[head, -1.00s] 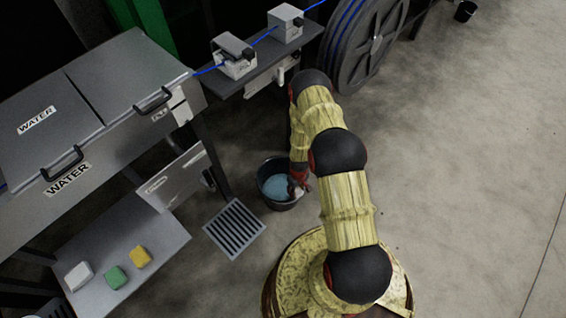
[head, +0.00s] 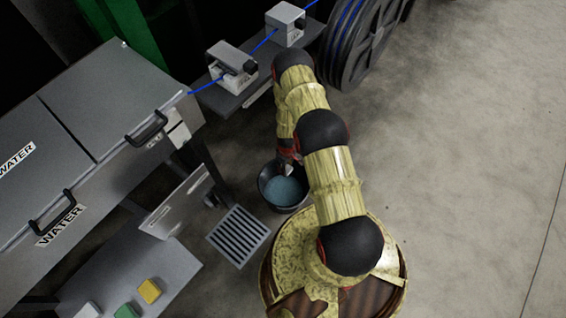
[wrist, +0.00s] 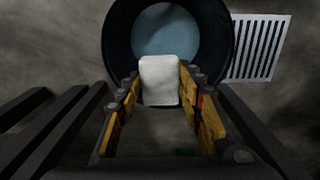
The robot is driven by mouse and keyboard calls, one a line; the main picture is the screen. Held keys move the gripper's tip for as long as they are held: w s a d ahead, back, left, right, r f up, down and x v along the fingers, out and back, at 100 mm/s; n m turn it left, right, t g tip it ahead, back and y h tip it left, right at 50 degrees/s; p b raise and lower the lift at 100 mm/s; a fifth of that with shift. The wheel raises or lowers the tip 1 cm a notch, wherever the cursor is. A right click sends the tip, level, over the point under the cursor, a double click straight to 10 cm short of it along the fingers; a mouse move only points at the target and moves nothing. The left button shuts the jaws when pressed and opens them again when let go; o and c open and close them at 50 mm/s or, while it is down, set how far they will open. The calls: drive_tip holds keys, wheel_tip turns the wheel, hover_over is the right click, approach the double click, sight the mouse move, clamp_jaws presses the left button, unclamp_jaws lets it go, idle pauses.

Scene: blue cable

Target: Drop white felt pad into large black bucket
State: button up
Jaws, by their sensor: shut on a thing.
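The white felt pad (wrist: 159,80) is held between the fingertips of my gripper (wrist: 159,84) in the wrist view. My gripper is shut on the pad. The large black bucket (wrist: 121,50) stands on the floor just beyond, with a pale blue inside bottom. In the wrist view the pad overlaps the bucket's near rim and part of its opening. In the head view the bucket (head: 266,190) shows at the end of my arm, and my gripper (head: 287,168) is over its far side, partly hidden by the arm. I cannot tell the pad's exact height above the rim.
A floor grate (head: 238,236) lies beside the bucket. The water tank (head: 100,130) and a low shelf (head: 180,262) with white, green and yellow blocks (head: 149,291) stand at left. A cable reel (head: 358,45) stands behind. The floor at right is clear.

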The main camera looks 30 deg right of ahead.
drive_tip(key=shift+f+b, duration=2.5)
drive_tip(key=shift+f, duration=0.5)
drive_tip(key=o, duration=0.9)
drive_tip(key=shift+r, duration=0.1)
wheel_tip(320, 180, up, 10)
drive_tip(key=shift+r, duration=0.95)
